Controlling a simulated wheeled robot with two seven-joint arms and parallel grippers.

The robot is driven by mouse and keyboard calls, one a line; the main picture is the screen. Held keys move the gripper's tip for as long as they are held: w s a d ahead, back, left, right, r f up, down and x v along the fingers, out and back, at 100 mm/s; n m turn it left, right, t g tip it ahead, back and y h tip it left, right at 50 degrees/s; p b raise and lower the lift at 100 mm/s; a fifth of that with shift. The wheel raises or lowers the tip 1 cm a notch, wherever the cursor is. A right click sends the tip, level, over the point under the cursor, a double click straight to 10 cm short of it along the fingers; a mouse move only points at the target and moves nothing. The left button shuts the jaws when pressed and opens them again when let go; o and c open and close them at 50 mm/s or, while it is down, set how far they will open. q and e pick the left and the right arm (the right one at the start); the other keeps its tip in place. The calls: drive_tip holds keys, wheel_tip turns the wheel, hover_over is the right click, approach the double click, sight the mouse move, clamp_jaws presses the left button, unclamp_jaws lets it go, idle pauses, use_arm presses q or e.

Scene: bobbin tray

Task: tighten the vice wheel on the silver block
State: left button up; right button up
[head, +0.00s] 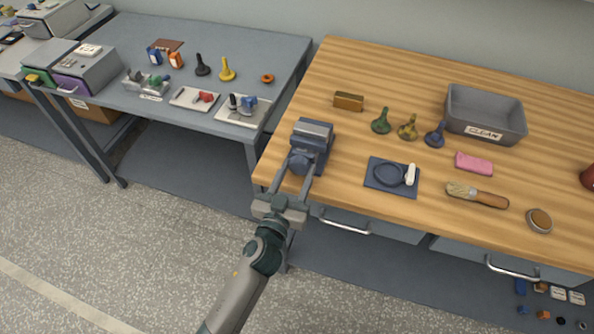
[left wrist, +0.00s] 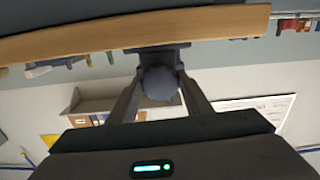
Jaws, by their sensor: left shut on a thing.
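A blue-grey vice (head: 311,138) is mounted at the left front edge of the wooden workbench. A silver block (head: 313,128) sits at the top of the vice, between its jaws as far as I can tell. The round vice wheel (head: 301,163) is on the vice's front side. My left gripper (head: 295,172) reaches in from the front, with one finger on each side of the wheel. In the left wrist view the two fingers close on the dark round wheel (left wrist: 159,83). My right gripper is not in view.
A grey table (head: 240,60) stands left.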

use_arm(q)
drive_tip(key=shift+m, duration=0.4)
drive_tip(key=m, duration=0.2)
drive_tip(key=shift+m, duration=2.1)
drive_tip(key=o, duration=1.1)
drive_tip(key=shift+c, duration=0.2)
drive_tip(key=shift+a, duration=0.1)
